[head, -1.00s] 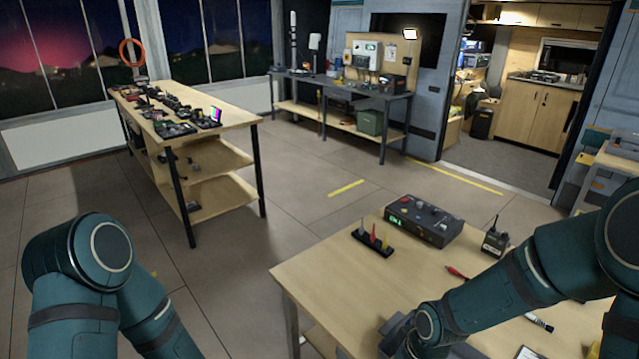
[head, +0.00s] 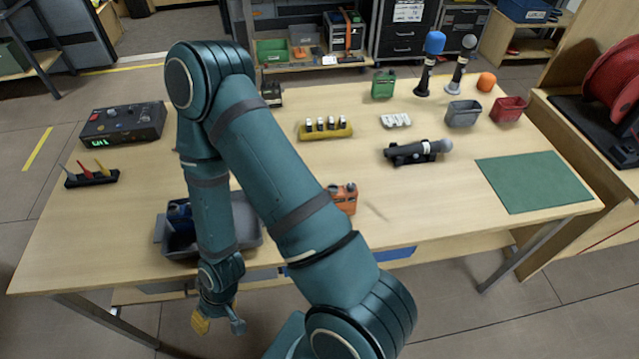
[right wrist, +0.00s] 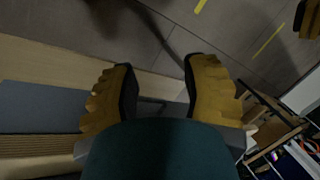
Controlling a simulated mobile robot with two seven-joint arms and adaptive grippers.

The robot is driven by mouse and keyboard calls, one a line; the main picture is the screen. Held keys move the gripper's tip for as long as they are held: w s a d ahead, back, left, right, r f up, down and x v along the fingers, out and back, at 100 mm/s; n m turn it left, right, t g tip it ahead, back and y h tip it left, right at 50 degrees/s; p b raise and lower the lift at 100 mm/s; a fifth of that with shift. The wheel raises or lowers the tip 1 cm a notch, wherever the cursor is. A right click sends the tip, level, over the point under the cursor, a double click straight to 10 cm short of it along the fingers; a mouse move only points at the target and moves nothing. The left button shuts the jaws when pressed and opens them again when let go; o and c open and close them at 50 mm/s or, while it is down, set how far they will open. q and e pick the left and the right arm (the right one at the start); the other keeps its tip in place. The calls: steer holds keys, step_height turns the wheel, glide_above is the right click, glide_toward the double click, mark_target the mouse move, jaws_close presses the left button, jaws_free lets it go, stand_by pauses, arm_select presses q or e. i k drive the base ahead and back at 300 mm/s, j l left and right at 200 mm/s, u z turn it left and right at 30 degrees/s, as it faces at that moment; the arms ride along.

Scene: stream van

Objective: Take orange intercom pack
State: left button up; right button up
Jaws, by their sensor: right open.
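The orange intercom pack (head: 343,197) stands on the wooden table near its front edge. My right arm covers part of its left side in the head view. My right gripper (head: 217,318) has yellow finger pads and hangs in front of the table's front edge, to the left of the pack and apart from it. The right wrist view shows its two fingers (right wrist: 160,65) spread apart with nothing between them, above the floor. The pack does not show clearly in that view.
A dark grey tray (head: 247,222) lies behind my right forearm on the table (head: 390,205). A green pack (head: 383,84), a microphone in a cradle (head: 417,152) and a yellow holder (head: 325,131) stand farther back. A green mat (head: 533,181) lies at the right.

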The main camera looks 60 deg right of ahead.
mark_target(339, 194)
steer(key=z, duration=2.1)
steer(key=j+z, duration=0.2)
steer(key=z, duration=0.2)
steer(key=k+j+z, duration=0.1)
steer(key=z, duration=0.25)
steer(key=j, duration=0.1)
